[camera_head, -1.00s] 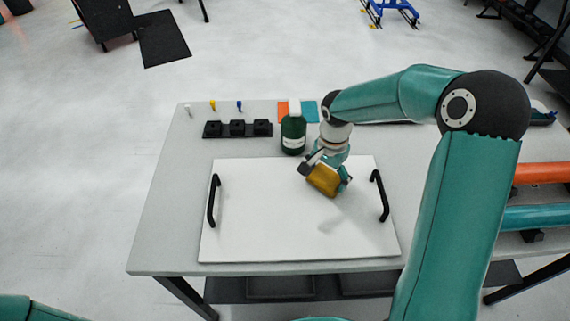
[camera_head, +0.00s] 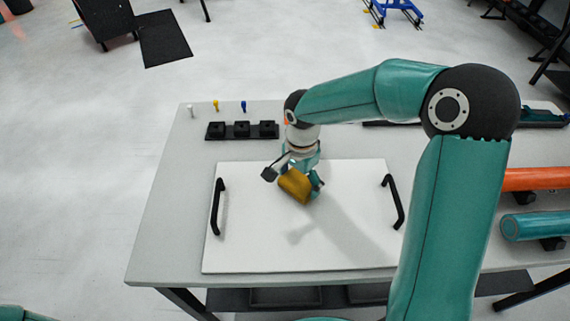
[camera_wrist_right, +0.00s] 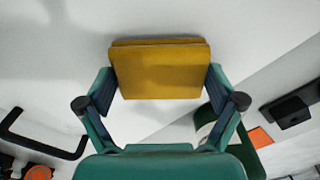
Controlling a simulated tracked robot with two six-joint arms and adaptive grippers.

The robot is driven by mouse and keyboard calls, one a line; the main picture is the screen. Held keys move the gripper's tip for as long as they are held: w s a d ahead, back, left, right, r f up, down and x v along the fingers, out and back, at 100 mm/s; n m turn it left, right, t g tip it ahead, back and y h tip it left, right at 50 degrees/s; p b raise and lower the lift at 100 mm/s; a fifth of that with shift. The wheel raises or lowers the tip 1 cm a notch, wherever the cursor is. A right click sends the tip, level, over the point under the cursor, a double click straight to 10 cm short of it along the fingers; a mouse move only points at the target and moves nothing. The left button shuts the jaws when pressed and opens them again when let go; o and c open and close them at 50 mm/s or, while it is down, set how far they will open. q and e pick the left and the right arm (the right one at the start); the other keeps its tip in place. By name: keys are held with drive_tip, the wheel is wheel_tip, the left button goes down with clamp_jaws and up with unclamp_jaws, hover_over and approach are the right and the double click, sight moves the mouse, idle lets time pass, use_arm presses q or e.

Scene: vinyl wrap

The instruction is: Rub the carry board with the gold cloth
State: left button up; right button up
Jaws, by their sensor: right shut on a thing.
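The white carry board (camera_head: 250,240) lies flat on the table, with a black handle at its left (camera_head: 217,207) and right (camera_head: 394,202) ends. My right gripper (camera_head: 293,181) is over the far middle of the board, shut on the folded gold cloth (camera_head: 296,186). In the right wrist view the cloth (camera_wrist_right: 160,72) sits squarely between the two fingers. A shadow lies on the board apart from the cloth; I cannot tell whether the cloth touches the surface. My left gripper is out of view.
The grey table (camera_head: 165,200) has a black block rack (camera_head: 241,130) at the back left, with small white, yellow and blue pegs behind it. Orange (camera_head: 535,179) and teal (camera_head: 535,226) tubes lie at the right.

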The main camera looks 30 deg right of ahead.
drive_tip(key=shift+w+a, duration=0.3)
drive_tip(key=shift+a, duration=0.25)
drive_tip(key=shift+w+a, duration=0.25)
drive_tip(key=shift+a, duration=0.25)
wheel_tip(320, 180, up, 4)
drive_tip(key=shift+s+p, duration=0.1)
drive_tip(key=shift+p, duration=0.9)
drive_tip(key=shift+r+p, duration=0.55)
drive_tip(key=shift+r, duration=0.15)
drive_tip(key=shift+r+p, duration=0.9)
drive_tip(key=shift+r, duration=0.45)
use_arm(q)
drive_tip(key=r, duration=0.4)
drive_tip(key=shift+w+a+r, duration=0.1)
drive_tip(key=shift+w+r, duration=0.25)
use_arm(e)
drive_tip(key=shift+f, duration=0.1)
